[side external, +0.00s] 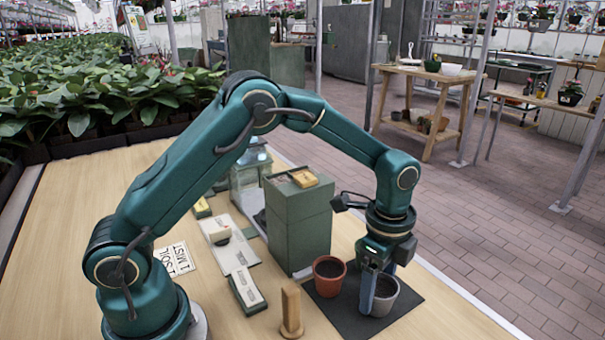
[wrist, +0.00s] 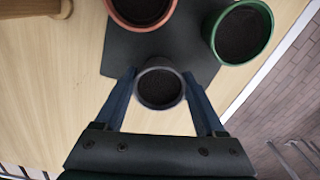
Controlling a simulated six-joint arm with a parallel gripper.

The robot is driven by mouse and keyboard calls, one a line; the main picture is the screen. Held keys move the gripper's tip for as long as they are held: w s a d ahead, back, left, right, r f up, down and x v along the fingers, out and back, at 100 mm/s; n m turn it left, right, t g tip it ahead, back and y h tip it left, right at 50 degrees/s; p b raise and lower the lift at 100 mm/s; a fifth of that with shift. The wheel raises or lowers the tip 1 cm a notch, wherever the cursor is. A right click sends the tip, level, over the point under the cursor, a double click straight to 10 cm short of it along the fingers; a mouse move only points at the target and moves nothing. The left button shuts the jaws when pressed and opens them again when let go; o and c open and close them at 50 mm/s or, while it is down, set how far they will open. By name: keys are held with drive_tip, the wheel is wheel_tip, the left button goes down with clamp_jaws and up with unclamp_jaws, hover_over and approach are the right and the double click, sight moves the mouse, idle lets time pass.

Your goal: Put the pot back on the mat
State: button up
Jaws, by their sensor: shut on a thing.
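A grey pot of dark soil (side external: 382,300) is between the fingers of my gripper (side external: 372,285), which is shut on it. In the wrist view the grey pot (wrist: 160,103) sits upright between the two blue fingertips (wrist: 159,74). The dark mat (side external: 345,312) lies under and around it; in the wrist view the pot overlaps the mat's (wrist: 150,48) near edge. I cannot tell whether its base touches the mat. A terracotta pot (side external: 328,284) stands on the mat to the left. A green pot (wrist: 240,58) is on the mat's right in the wrist view; my gripper hides it in the side view.
A tall green box (side external: 300,225) stands close behind the terracotta pot. A wooden peg-like tool (side external: 291,310) stands left of the mat. The table edge is close on the right.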

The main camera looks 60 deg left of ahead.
drive_tip(key=o, duration=1.5)
drive_tip(key=shift+r, duration=4.05)
